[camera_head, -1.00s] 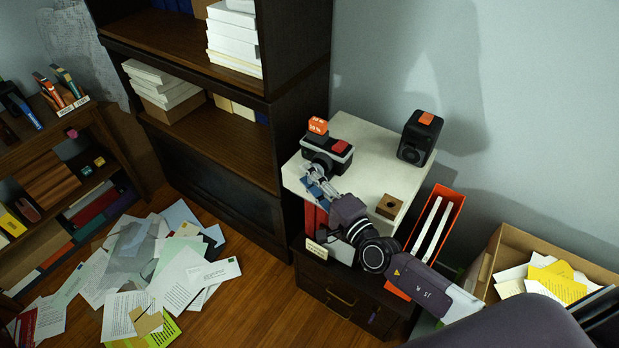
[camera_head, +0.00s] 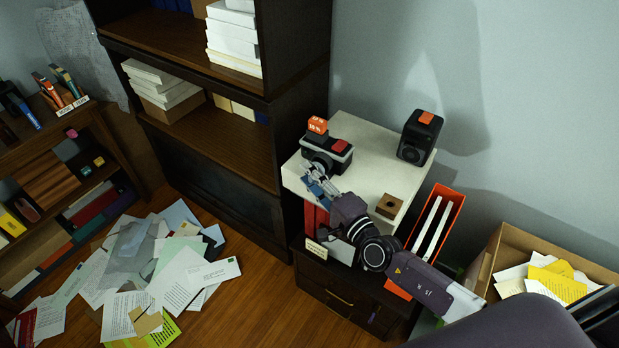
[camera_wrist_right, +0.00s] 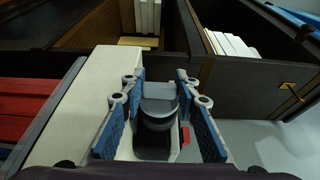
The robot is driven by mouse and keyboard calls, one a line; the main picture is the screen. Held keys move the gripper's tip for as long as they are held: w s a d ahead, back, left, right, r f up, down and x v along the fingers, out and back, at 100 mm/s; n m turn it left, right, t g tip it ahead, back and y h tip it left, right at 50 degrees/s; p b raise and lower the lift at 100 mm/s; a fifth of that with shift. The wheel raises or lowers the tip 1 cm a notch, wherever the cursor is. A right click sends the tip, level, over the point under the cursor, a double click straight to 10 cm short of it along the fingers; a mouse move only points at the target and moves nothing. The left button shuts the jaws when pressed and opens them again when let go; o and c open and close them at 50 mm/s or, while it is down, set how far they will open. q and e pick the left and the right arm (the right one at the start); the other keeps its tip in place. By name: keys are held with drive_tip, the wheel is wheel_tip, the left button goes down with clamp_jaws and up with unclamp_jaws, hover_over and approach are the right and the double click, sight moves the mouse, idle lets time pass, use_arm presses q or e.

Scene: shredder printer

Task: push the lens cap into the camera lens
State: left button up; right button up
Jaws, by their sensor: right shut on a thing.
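The camera (camera_head: 341,155), black and grey with a red patch on top, stands on the white-topped cabinet. Its dark lens (camera_head: 321,164) faces the front left. My right gripper (camera_head: 317,182) is right in front of the lens, with its blue-padded fingers close to it. In the right wrist view, the right gripper (camera_wrist_right: 160,82) has a grey round piece, seemingly the lens cap (camera_wrist_right: 158,106), between its fingers, with a dark round part just below it. I cannot tell whether the cap touches the lens or is seated in it. My left gripper is out of view.
A black box-shaped device (camera_head: 419,138) with an orange top and a small brown block with a hole (camera_head: 390,206) share the white top (camera_head: 380,160). An orange file holder (camera_head: 447,207) stands to the right. Papers (camera_head: 150,260) cover the floor at left.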

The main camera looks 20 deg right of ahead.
drive_tip(key=shift+w+d, duration=0.25)
drive_tip(key=shift+d, duration=0.1)
drive_tip(key=o, duration=1.1)
drive_tip(key=shift+d, duration=0.1)
drive_tip(key=shift+f, duration=0.1)
drive_tip(key=shift+f, duration=0.1)
drive_tip(key=shift+s, duration=0.15)
drive_tip(key=v, duration=0.7)
drive_tip(key=shift+s+r, duration=0.3)
drive_tip(key=shift+r, duration=0.1)
